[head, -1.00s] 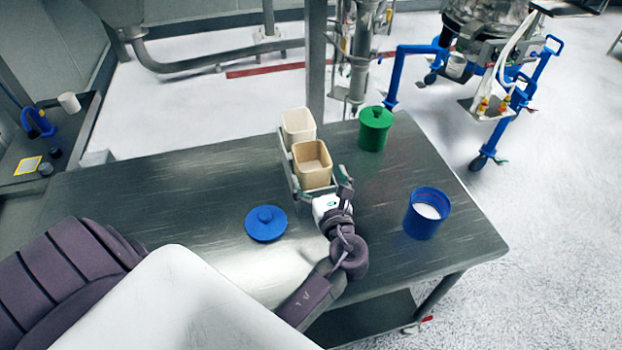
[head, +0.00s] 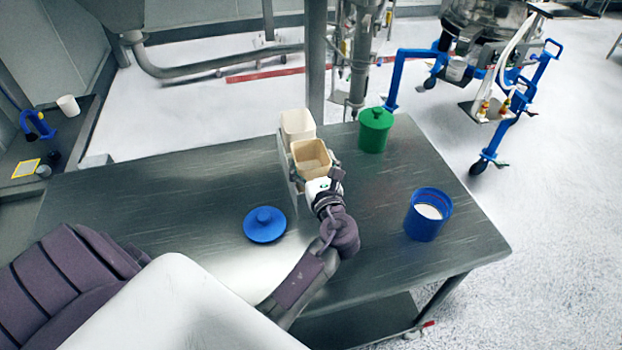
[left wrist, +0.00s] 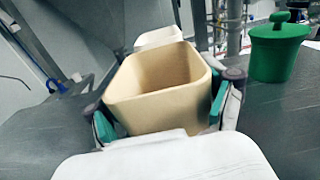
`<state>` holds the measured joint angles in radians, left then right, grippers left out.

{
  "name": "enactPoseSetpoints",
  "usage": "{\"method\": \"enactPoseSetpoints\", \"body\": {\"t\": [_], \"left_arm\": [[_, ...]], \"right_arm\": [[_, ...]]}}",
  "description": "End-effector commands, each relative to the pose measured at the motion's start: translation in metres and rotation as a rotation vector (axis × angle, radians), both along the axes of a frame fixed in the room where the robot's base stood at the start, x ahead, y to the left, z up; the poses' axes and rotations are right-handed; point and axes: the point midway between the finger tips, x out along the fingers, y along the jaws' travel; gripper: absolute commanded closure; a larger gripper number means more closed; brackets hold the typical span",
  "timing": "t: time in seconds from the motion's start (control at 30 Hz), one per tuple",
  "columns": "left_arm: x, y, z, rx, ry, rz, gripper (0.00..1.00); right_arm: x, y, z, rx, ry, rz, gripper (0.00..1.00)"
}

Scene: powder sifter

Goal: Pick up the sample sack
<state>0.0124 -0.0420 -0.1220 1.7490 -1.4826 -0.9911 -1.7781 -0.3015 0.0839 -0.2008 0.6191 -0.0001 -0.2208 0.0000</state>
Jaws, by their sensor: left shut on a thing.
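The sample sack seems to be the tan, open-topped, box-shaped container (head: 311,158) near the back middle of the table, upright. It fills the middle of the left wrist view (left wrist: 158,92), with its empty-looking inside partly showing. My left gripper (head: 314,172) is shut on it, with a finger on each of two opposite sides. In the left wrist view the teal finger pads press against its walls. I cannot tell whether its base touches the table. My right gripper is not in view.
A white open container (head: 297,124) stands right behind the tan one. A green lidded jar (head: 375,130) and an open blue jar with white powder (head: 427,214) stand to the right. A blue lid (head: 265,226) lies left of my arm. The left part of the steel table (head: 150,200) is clear.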

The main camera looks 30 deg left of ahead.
Motion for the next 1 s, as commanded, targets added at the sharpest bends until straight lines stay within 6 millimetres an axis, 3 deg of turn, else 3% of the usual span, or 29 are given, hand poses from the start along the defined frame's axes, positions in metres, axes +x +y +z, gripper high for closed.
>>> {"method": "enactPoseSetpoints", "body": {"t": [0.03, 0.17, 0.57, 0.77, 1.0], "left_arm": [[0.000, 0.000, -0.001, -0.001, 0.001, 0.000, 0.65], [0.000, 0.000, -0.001, -0.002, 0.001, 0.000, 0.87], [0.000, 0.000, 0.008, -0.001, -0.002, 0.001, 0.88], [0.000, 0.000, 0.035, -0.001, -0.006, 0.000, 0.88], [0.000, 0.000, 0.081, -0.002, -0.007, 0.001, 0.88]], "right_arm": [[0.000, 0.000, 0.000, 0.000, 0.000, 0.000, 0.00], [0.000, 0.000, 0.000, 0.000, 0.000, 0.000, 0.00], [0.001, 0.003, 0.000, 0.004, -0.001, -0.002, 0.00], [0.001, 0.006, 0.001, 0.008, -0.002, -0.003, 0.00], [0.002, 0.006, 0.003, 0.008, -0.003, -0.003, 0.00]]}}
